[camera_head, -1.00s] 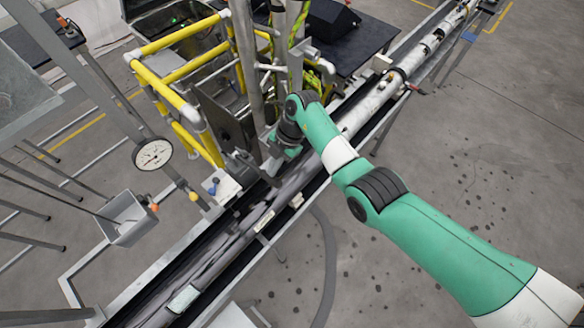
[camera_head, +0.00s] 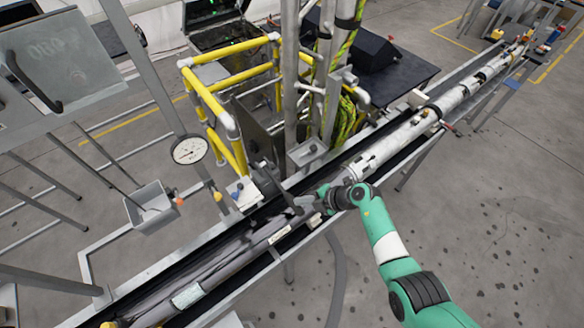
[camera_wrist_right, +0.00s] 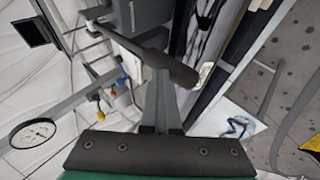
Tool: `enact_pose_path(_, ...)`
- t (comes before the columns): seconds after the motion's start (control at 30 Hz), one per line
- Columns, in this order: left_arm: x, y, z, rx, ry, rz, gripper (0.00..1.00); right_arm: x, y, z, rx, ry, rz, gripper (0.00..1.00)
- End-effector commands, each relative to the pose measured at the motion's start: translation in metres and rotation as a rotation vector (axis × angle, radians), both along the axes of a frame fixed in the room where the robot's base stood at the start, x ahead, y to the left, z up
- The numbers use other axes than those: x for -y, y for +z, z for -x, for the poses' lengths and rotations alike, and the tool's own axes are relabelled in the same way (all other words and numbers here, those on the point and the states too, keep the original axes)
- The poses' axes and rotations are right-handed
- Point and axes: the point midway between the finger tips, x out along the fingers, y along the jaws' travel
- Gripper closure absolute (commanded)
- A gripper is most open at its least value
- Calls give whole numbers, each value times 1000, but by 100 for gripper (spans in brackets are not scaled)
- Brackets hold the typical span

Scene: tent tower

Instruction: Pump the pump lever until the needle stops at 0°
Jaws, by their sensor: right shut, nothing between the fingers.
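The round white dial gauge (camera_head: 190,150) is left of the yellow railing in the head view. It also shows at the left of the right wrist view (camera_wrist_right: 33,133); its dark needle is too small to read. The dark pump lever (camera_head: 274,184) stands beside the long trough. In the right wrist view its dark bar (camera_wrist_right: 178,68) slants across my fingertips. My right gripper (camera_head: 303,204) is shut and empty, with its fingers at the lever bar; I cannot tell whether they touch. My left gripper is out of view.
Yellow railings (camera_head: 215,108) and upright metal pipes (camera_head: 290,80) stand behind the lever. The long trough (camera_head: 120,310) with its pale pipe runs diagonally across. A small grey box (camera_head: 150,205) is at the left. Open floor (camera_head: 480,220) lies at the right.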

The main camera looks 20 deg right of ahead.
Motion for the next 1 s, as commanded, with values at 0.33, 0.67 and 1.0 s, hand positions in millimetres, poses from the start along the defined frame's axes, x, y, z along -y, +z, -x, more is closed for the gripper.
enact_pose_path(0.33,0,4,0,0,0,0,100,0,2,1,-5,0,1,100)
enact_pose_path(0.67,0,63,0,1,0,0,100,10,56,5,-3,-4,1,100)
enact_pose_path(1.0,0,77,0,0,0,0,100,45,115,29,0,-2,1,100)
